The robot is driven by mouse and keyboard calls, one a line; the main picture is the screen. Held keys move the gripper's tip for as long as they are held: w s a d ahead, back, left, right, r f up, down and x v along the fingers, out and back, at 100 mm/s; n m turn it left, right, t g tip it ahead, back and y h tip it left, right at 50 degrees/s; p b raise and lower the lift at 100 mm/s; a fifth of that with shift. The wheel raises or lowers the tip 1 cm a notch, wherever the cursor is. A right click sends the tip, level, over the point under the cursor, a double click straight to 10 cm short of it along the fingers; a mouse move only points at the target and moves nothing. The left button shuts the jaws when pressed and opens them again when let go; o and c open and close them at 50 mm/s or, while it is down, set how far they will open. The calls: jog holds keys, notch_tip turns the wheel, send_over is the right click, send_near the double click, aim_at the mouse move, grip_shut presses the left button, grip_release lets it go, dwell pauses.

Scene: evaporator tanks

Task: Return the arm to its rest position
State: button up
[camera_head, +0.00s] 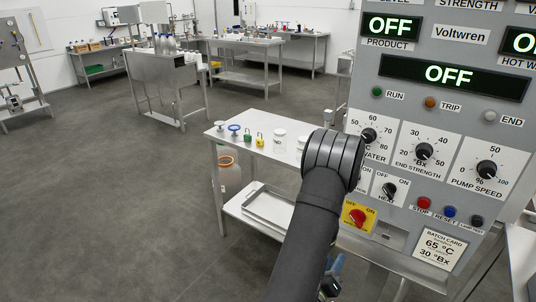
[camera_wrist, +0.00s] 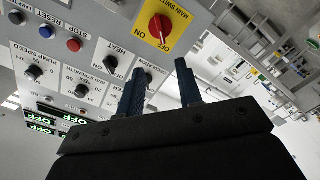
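My gripper (camera_wrist: 159,66) shows in the wrist view with its two dark blue fingers apart and nothing between them. The control panel (camera_wrist: 75,15) lies beyond the fingers, with the red main switch knob (camera_wrist: 158,28) on its yellow plate above the gap. In the head view my black arm (camera_head: 310,230) rises from the bottom centre, and its joint covers part of the panel's left edge. The panel (camera_head: 440,135) also shows there, with the red knob (camera_head: 357,217) just right of the arm. Its visible displays read OFF.
A steel table (camera_head: 262,142) with small padlocks and a white jar stands left of my arm, with a tray (camera_head: 262,207) on its lower shelf. The grey floor at left is clear.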

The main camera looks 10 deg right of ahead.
aim_at(355, 222)
jog(key=x, duration=1.7)
jog(key=shift+w+d+f, duration=0.1)
jog(key=shift+w+d, duration=0.05)
